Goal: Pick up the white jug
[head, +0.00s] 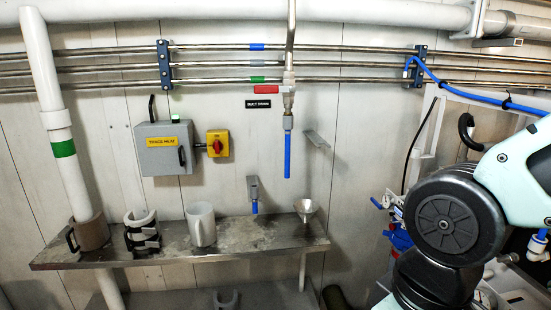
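The white jug (207,227) stands upright on a narrow metal shelf (240,256) against the wall. Its handle shows on the side facing left and toward me. Nothing touches the jug from above. My gripper is not in view; only links of my arm show at the right, well away from the jug.
A funnel (305,208) sits at the shelf's right end. A short blue-tipped tap (254,195) and a hanging blue-ended pipe (288,155) are right of the jug.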

